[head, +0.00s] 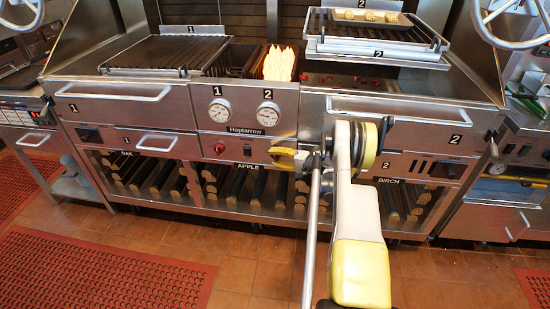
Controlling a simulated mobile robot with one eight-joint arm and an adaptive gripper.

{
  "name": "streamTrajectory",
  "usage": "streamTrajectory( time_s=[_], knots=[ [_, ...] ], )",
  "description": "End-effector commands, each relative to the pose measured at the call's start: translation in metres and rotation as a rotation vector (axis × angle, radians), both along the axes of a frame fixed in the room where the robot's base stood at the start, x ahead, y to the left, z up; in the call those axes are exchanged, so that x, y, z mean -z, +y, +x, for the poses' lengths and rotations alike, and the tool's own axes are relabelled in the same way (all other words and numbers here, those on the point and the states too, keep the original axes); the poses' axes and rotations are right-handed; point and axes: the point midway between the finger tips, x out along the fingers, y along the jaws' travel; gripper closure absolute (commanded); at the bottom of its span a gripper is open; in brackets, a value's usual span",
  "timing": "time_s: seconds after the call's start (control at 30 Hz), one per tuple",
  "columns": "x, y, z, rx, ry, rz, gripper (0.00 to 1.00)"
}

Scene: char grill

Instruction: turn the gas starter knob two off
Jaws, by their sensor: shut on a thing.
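The grill's centre panel carries one red knob (219,148) on its left, below the gauge marked 1. My gripper (290,158) is at the right part of this panel, below the gauge marked 2. It is shut and pressed close to the panel front. My yellow gripper parts and wrist cover the spot where gas starter knob two sits, so the knob's turn angle is hidden. The gripper appears shut on that knob.
Two gauges (219,110) (268,114) sit above. Drawer handles (399,118) stick out on the right. Wood logs (250,186) lie on shelves below. A raised grate (375,44) holds a tray with food. The tiled floor (250,262) in front is clear, with a red mat (105,270) at left.

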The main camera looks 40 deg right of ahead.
Motion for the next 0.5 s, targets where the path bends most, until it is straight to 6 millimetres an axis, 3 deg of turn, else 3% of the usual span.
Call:
streamTrajectory(
  time_s=[0.07,0.1,0.17,0.5],
  knots=[
    [0.0001,0.0011,0.0004,-0.002,0.0,0.0,0.92],
    [0.0001,0.0011,0.0004,-0.002,0.0,0.0,0.53],
    [0.0001,0.001,0.0004,-0.002,0.0,0.0,0.37],
    [-0.0007,-0.0007,-0.0023,0.0,0.001,0.0,0.37]
  ],
)
